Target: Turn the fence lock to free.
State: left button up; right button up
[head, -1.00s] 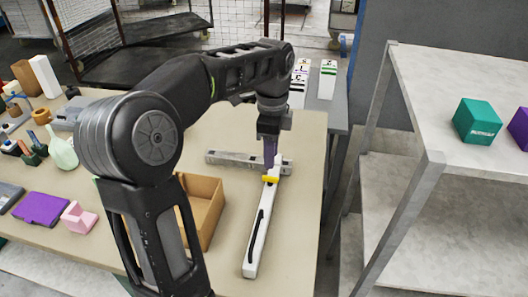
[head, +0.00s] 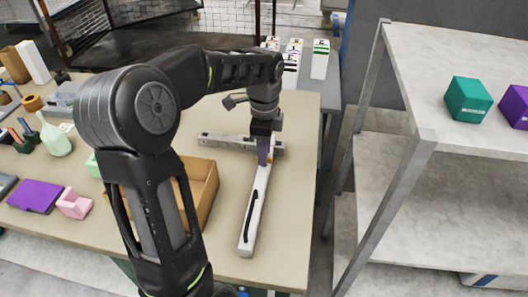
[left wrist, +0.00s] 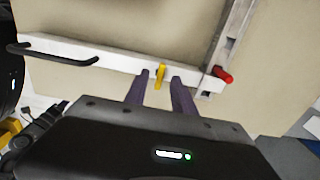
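The fence is a long white bar (head: 252,215) with a black handle, lying on the table across a grey rail (head: 225,143). In the left wrist view a yellow lever (left wrist: 160,76), which looks like the fence lock, stands up at the white bar's edge. A red knob (left wrist: 223,74) sits near the bar's end. My left gripper (head: 264,160) points down over the bar. Its two purple fingers (left wrist: 162,88) are apart, one on each side of the yellow lever, with gaps visible. In the head view the gripper hides most of the lever. My right gripper is out of view.
An open cardboard box (head: 205,190) stands just left of the bar. A purple case (head: 36,195), a pink block (head: 74,203) and a pale green bottle (head: 55,137) are further left. A shelf (head: 400,145) rises to the right. Table right of the bar is clear.

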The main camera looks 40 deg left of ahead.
pick_arm(q)
jog(key=shift+f, duration=0.65)
grip_shut()
